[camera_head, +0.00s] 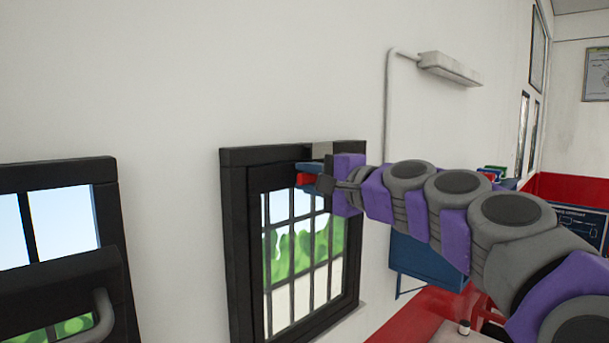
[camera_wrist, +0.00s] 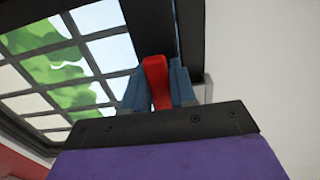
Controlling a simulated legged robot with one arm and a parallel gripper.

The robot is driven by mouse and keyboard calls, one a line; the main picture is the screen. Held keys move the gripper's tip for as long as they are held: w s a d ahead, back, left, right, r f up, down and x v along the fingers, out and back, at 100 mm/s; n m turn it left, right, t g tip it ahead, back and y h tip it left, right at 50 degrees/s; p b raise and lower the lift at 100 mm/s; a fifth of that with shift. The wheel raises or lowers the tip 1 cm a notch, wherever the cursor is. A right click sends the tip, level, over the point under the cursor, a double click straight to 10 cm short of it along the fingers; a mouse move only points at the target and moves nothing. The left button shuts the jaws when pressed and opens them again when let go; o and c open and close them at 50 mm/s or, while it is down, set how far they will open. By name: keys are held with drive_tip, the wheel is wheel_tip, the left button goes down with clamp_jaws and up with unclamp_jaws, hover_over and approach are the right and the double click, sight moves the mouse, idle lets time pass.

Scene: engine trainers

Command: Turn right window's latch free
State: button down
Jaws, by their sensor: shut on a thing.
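The right window (camera_head: 232,240) has a black frame and a barred pane, and it is on the white wall in the middle of the head view. Its red latch (camera_head: 304,180) is at the upper part of the frame. The latch also shows in the wrist view (camera_wrist: 156,82), upright between the blue fingers. My gripper (camera_head: 308,178) is shut on the red latch, with one finger on each side of it (camera_wrist: 158,88). The latch's base is partly hidden by the fingers.
A second black window (camera_head: 110,220) with a grey handle (camera_head: 100,318) is at the left. A white lamp (camera_head: 450,68) and a pipe (camera_head: 388,100) are on the wall above. A blue box (camera_head: 425,262) is right of the window, below my arm.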

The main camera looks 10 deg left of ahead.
idle(0.3)
drive_tip(key=c, duration=1.3)
unclamp_jaws()
drive_tip(key=shift+d, duration=0.1)
drive_tip(key=o, duration=0.3)
drive_tip(key=shift+w+d, duration=0.2)
drive_tip(key=shift+d, duration=0.1)
drive_tip(key=shift+s, duration=0.1)
drive_tip(key=shift+s+d, duration=0.1)
drive_tip(key=b+v, duration=0.3)
drive_tip(key=v, duration=1.4)
drive_tip(key=shift+f, duration=0.15)
